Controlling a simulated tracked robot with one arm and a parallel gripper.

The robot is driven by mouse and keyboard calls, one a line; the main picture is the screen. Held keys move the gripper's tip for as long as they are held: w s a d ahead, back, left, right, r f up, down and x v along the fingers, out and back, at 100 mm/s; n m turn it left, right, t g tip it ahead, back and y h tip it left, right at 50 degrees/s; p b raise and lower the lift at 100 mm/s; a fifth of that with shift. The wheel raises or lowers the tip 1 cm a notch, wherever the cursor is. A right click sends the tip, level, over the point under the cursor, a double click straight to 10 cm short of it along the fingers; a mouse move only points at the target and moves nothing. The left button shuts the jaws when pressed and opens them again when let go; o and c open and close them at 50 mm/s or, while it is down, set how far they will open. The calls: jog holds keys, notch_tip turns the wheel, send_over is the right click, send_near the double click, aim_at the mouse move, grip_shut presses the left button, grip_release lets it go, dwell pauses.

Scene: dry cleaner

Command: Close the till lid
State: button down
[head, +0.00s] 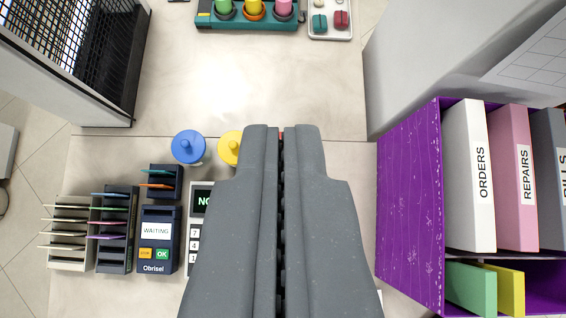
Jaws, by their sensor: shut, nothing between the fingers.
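My gripper (281,130) is shut and empty, large in the middle of the head view, its fingertips toward the top. A white keypad unit (195,256) with a dark display with green letters starting "NO" and number keys shows at its left; it may be the till. My gripper hides most of it. No lid can be made out, so I cannot tell whether one is open or shut.
A dark blue Obrisel terminal (157,243) reading "WAITING" and slotted racks (69,232) stand left. Blue (188,147) and yellow (229,148) knobbed round things sit above. A purple shelf (411,207) with binders is right. The counter (270,80) beyond my fingertips is clear.

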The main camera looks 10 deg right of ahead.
jog(key=w+f+g, duration=0.2)
jog(key=w+f, duration=0.3)
jog(key=f, duration=0.8)
jog(key=w+f+g+p, duration=0.1)
jog(key=w+f, duration=0.4)
jog(key=f, duration=0.9)
jog(key=w+f+g+p, duration=0.1)
jog(key=w+f+g, duration=0.2)
jog(key=f, duration=1)
jog(key=shift+w+d+f+y, duration=0.15)
jog(key=shift+w+d+f, duration=0.05)
jog(key=shift+w, duration=0.5)
jog(key=shift+w+d+f+y, duration=0.15)
jog(key=shift+w+f, duration=0.05)
jog(key=shift+w, duration=0.45)
jog(key=shift+s+r, duration=0.15)
jog(key=shift+s, duration=0.15)
jog(key=shift+s+r, duration=0.1)
jog(key=shift+s, duration=1.55)
